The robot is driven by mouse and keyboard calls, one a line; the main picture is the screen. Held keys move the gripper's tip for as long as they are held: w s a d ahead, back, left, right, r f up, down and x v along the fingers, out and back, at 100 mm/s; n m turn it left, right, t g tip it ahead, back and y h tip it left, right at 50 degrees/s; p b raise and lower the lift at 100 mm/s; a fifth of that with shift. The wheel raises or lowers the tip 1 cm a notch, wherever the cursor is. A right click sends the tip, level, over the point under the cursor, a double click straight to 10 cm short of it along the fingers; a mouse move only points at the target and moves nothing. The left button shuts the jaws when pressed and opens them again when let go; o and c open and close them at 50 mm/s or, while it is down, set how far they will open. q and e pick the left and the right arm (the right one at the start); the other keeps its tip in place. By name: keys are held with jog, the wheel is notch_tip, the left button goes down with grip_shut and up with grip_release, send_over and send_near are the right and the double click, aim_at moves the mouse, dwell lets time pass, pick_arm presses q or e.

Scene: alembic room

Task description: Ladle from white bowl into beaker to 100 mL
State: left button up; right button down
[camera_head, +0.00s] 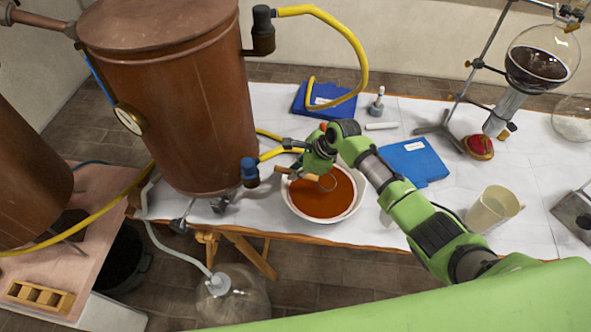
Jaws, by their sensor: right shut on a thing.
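The white bowl (292,209) stands near the front edge of the white-covered table and holds red-brown liquid (315,199). My right gripper (308,170) is over the back of the bowl, shut on the ladle (290,173). Its brownish handle sticks out to the left, and a thin round rim shows over the liquid at the right. I cannot tell whether the ladle touches the liquid or holds any. A pale, translucent beaker-like vessel (492,210) stands upright on the right, beyond my right arm. Its level and marks cannot be read. My left gripper is out of view.
A large copper tank (185,110) with yellow hoses stands left of the bowl. Blue books (414,163) lie behind my arm. A stand with a dark-filled round flask (540,62) is at the back right. A glass carboy (235,298) is on the floor.

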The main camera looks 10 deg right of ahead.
jog(key=shift+r+p, duration=1.1)
jog(key=shift+a, duration=0.1)
jog(key=shift+w+a+r+h, duration=0.2)
jog(key=shift+a+r+h, duration=0.2)
jog(key=shift+a+h, duration=0.45)
jog(key=shift+w+a+r+g+h, duration=0.1)
jog(key=shift+r+g+h, duration=0.1)
jog(key=shift+h, duration=0.35)
jog(key=shift+a+r+g+h, duration=0.1)
jog(key=shift+r+g+h, duration=0.1)
jog(key=shift+h, duration=0.3)
jog(key=shift+w+v, duration=0.15)
jog(key=shift+v, duration=0.55)
jog(key=shift+w+v, duration=0.15)
jog(key=shift+v, duration=0.5)
jog(key=shift+r, duration=0.15)
jog(key=s+d, duration=0.3)
jog(key=d, duration=0.8)
jog(key=s+d, duration=0.4)
jog(key=d, duration=0.7)
jog(key=shift+s+d+f, duration=0.25)
jog(key=shift+f, duration=0.2)
